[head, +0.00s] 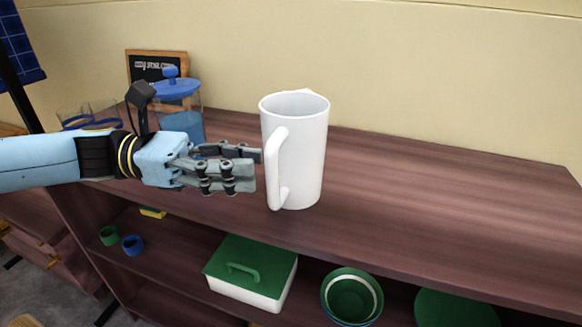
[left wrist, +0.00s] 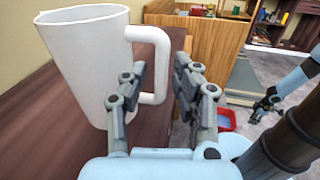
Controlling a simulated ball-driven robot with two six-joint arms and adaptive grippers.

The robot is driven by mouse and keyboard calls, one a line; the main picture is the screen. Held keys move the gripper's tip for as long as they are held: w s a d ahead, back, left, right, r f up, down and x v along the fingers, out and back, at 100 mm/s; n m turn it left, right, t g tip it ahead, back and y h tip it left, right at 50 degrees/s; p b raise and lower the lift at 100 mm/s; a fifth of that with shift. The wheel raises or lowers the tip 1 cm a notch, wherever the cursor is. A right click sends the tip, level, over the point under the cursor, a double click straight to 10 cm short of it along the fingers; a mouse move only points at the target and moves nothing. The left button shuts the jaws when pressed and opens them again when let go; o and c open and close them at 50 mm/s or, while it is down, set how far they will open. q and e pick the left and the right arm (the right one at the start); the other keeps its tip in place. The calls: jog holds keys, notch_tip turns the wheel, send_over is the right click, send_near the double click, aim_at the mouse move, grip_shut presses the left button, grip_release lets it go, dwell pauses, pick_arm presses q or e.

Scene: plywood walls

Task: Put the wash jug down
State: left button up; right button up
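The white wash jug (head: 308,155) stands upright on the brown wooden shelf top (head: 430,200) in the head view, its handle turned toward my left gripper. My left gripper (head: 260,168) is level with the handle, its fingertips just left of it. In the left wrist view the jug (left wrist: 85,60) is at the left, and the fingers of my left gripper (left wrist: 165,85) are spread apart with the handle near the gap between their tips. They do not appear closed on it. My right gripper (left wrist: 264,104) shows small at the right of the left wrist view; its fingers are too small to read.
A blue-lidded jar (head: 178,90) and a framed sign (head: 150,66) stand behind my left gripper. The shelf below holds a green-lidded white box (head: 250,275), green bowls (head: 352,298) and small cups (head: 132,244). The top right of the jug is clear.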

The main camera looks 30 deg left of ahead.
aim_at(274, 204)
pick_arm(q)
jog(key=b+x, duration=0.1)
jog(key=x, duration=0.3)
jog(key=shift+d+f, duration=0.1)
jog(key=shift+d, duration=0.15)
grip_shut()
